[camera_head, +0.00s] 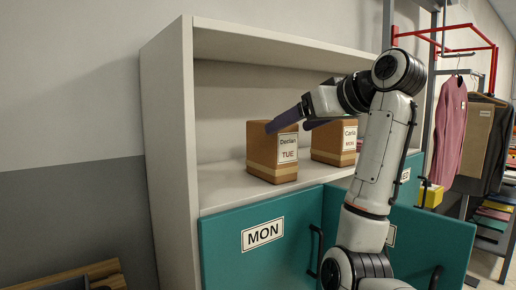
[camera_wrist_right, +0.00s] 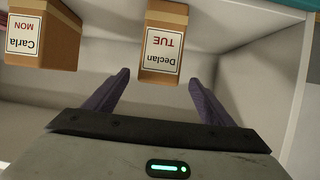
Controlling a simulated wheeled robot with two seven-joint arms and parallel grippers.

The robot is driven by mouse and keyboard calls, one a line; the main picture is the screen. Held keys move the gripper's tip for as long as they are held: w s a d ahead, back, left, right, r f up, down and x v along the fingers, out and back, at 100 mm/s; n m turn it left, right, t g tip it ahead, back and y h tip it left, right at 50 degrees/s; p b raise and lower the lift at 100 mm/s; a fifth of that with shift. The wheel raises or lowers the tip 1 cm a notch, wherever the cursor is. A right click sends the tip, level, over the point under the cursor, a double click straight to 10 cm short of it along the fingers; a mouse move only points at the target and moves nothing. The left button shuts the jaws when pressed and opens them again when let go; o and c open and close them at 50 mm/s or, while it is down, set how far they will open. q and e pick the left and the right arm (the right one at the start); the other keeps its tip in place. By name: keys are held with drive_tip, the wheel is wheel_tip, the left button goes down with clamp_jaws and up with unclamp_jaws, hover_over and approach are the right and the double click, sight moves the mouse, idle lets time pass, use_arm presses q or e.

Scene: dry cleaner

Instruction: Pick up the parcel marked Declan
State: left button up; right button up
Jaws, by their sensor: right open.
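The parcel marked Declan (camera_head: 262,156) is a brown box with a lighter tape band and a white label reading "Declan TUE". It stands upright on the shelf in the head view. In the right wrist view the Declan parcel (camera_wrist_right: 164,62) appears upside down, ahead of and between the fingers. My right gripper (camera_wrist_right: 158,84) is open, with purple fingers spread and nothing between them. In the head view the right gripper (camera_head: 290,122) is at the parcel's upper right, one finger overlapping its top edge. Contact cannot be told. My left gripper is not in view.
A second brown parcel, marked Carla MON (camera_head: 326,143), stands to the right on the same shelf (camera_head: 225,187). Teal doors (camera_head: 262,262) are below, one labelled MON. The cabinet's side wall (camera_head: 170,130) bounds the shelf at left. Clothes (camera_head: 450,130) hang at far right.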

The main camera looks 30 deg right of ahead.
sight(288, 128)
drive_tip(key=p+x, duration=0.1)
drive_tip(key=x, duration=0.3)
drive_tip(key=shift+w+f, duration=0.1)
drive_tip(key=shift+w, duration=0.2)
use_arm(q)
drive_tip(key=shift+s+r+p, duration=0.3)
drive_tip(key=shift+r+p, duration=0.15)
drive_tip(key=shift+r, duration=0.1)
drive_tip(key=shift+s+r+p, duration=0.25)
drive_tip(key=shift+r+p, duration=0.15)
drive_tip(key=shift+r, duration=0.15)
use_arm(e)
drive_tip(key=x, duration=0.5)
drive_tip(key=shift+w, duration=0.2)
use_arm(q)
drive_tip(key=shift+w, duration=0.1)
use_arm(e)
drive_tip(key=shift+d, duration=0.1)
drive_tip(key=c, duration=1.5)
